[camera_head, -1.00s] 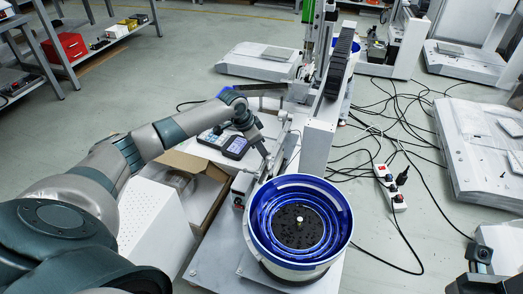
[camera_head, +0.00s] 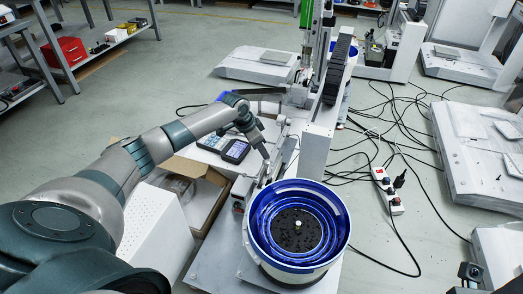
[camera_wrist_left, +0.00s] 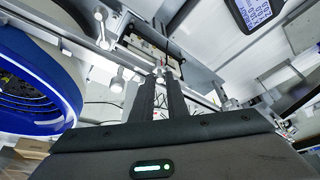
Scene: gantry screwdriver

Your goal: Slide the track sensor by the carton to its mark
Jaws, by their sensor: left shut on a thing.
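My left gripper (camera_head: 264,155) reaches down to the track beside the open cardboard carton (camera_head: 216,178). In the left wrist view its two dark fingers (camera_wrist_left: 163,78) are close together, shut on a small part at the rail. I take this to be the track sensor, but the fingers mostly hide it and its outline is too small to make out. The rail (camera_wrist_left: 70,38) runs across the wrist view. I cannot make out the mark. A dark part at the lower right edge (camera_head: 470,273) may be my right gripper; its jaws cannot be read.
A blue-lined bowl feeder (camera_head: 297,205) stands just in front of the track. A handheld panel with a screen (camera_head: 236,151) lies behind the carton. The gantry's upright (camera_head: 320,140) stands right of my gripper. Cables and a power strip (camera_head: 388,190) lie on the floor.

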